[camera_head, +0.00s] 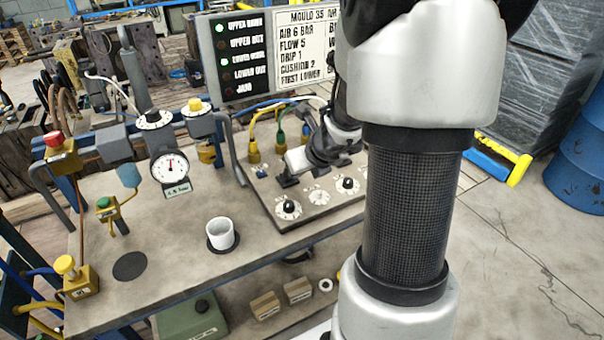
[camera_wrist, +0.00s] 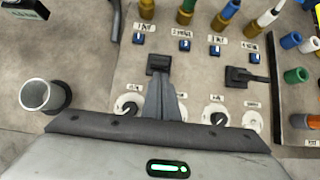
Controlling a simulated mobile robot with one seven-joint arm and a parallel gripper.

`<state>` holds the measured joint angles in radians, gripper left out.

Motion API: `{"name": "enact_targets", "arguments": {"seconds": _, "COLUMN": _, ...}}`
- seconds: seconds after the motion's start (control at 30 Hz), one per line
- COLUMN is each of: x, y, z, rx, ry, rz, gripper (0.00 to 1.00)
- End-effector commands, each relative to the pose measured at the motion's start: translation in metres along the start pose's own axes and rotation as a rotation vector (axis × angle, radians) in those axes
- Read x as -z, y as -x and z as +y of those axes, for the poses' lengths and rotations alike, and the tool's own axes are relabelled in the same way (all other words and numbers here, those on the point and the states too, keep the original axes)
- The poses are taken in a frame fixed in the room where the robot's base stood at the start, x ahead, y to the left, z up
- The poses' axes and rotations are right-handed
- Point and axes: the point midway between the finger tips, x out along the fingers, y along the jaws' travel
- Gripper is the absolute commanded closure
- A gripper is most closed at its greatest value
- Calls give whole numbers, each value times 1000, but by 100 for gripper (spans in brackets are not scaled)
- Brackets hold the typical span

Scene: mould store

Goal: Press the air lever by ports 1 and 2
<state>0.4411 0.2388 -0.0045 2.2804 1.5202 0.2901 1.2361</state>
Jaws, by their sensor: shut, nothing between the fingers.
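The panel (camera_wrist: 130,75) carries a row of hose ports along its top in the wrist view. A black lever (camera_wrist: 158,63) sits below the two leftmost ports, a yellow one (camera_wrist: 147,9) and a green one (camera_wrist: 186,15); it also shows in the head view (camera_head: 288,181). My gripper (camera_wrist: 163,84) is shut and empty, its fingertips over or just at the lever's near side; I cannot tell whether they touch. The fingers hide what lies beneath them. A second black lever (camera_wrist: 238,76) sits to the right, with its handle pointing right.
Dials (camera_head: 288,209) line the panel's near edge. A white cup (camera_head: 221,232) stands left of the panel on the bench, near a pressure gauge (camera_head: 170,168). A sign board (camera_head: 290,48) stands behind. Coloured fittings (camera_wrist: 297,75) lie at the right in the wrist view.

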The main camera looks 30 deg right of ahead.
Motion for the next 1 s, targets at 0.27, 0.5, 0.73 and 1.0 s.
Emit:
{"name": "enact_targets", "arguments": {"seconds": 0.27, "x": -5, "y": -2, "z": 0, "rx": 0, "ry": 1, "rz": 1, "gripper": 100}}
{"name": "enact_targets", "arguments": {"seconds": 0.5, "x": -5, "y": -1, "z": 0, "rx": 0, "ry": 1, "rz": 3, "gripper": 100}}
{"name": "enact_targets", "arguments": {"seconds": 0.73, "x": -8, "y": 5, "z": 1, "rx": -1, "ry": 0, "rz": 39, "gripper": 100}}
{"name": "enact_targets", "arguments": {"seconds": 1.0, "x": -6, "y": 6, "z": 0, "rx": 0, "ry": 1, "rz": 69, "gripper": 100}}
